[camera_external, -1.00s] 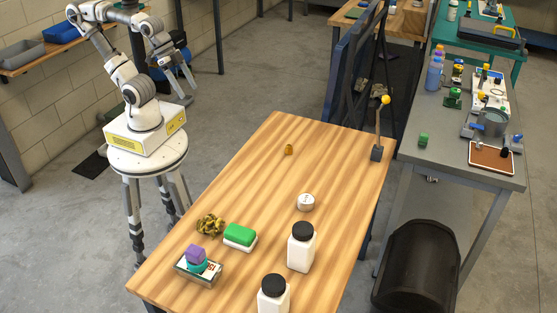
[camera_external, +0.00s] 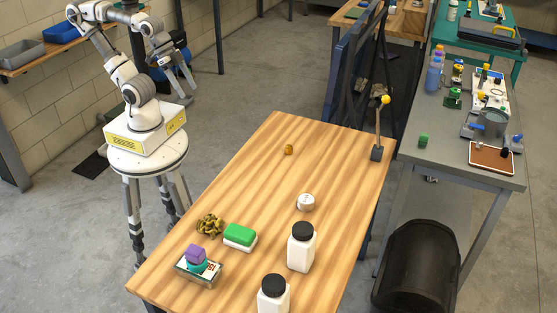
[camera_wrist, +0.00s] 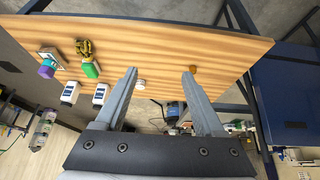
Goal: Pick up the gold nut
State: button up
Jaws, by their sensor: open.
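The gold nut (camera_external: 288,150) is a small brownish-gold piece lying on the wooden table (camera_external: 262,165), towards its far end and apart from the other items. In the wrist view the nut (camera_wrist: 193,69) shows just beyond the tip of the right finger.
Two white bottles with black lids (camera_external: 301,247) (camera_external: 273,295), a green-and-white sponge (camera_external: 240,237), a gold-black clump (camera_external: 210,224), a white round container (camera_external: 306,202) and a tin with purple and teal pieces (camera_external: 197,262) stand nearer. A yellow-tipped stick on a dark block (camera_external: 377,153) stands right of the nut.

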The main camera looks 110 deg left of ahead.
jog(key=w+a+r+n+g, duration=0.1)
jog(key=w+a+r+n, duration=0.15)
jog(key=w+n, duration=0.35)
jog(key=n+g, duration=0.5)
jog(key=n, duration=0.9)
send_over(289, 149)
jog(key=a, duration=0.1)
notch_tip(289, 149, down, 11)
jog(key=f, duration=0.4)
jog(key=f+b, duration=0.1)
jog(key=f, duration=0.3)
jog(key=f+b, duration=0.1)
jog(key=f, duration=0.3)
jog(key=shift+s+a, duration=0.2)
jog(key=shift+s, duration=0.15)
jog(key=shift+w+d+f+b, duration=0.1)
jog(key=shift+f+b, duration=0.5)
jog(key=shift+f, duration=0.8)
jog(key=shift+d+f+b, duration=0.1)
jog(key=shift+f+b, duration=0.5)
jog(key=shift+f, duration=0.8)
grip_shut()
